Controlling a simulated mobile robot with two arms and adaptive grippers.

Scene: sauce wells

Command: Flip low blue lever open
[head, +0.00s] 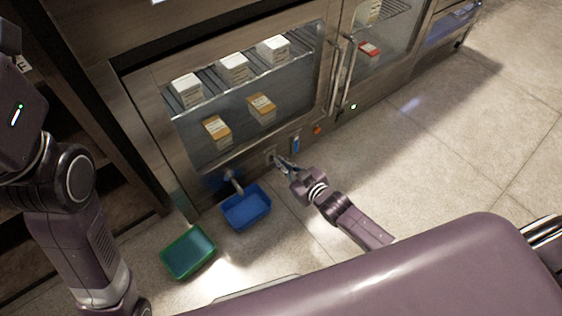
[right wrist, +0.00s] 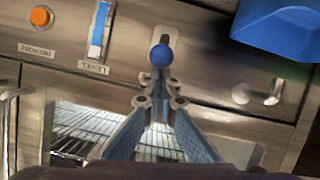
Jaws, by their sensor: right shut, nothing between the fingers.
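The low blue lever shows in the right wrist view as a round blue knob (right wrist: 161,55) at a short upright slot in the steel panel. My right gripper (right wrist: 160,92) is shut and empty, its fingertips pointing at the knob and just short of it in the picture. I cannot tell whether they touch it. In the head view my right gripper (head: 281,163) is at the cabinet's low front panel, and its fingers largely hide the lever. My left arm shows at the left of the head view, but its gripper is out of view.
A blue tray (head: 246,208) sits on the floor below a spout (head: 237,186), with a green tray (head: 188,252) to its left. A blue level gauge (right wrist: 99,30) and an orange button (right wrist: 40,16) are beside the lever. Floor to the right is clear.

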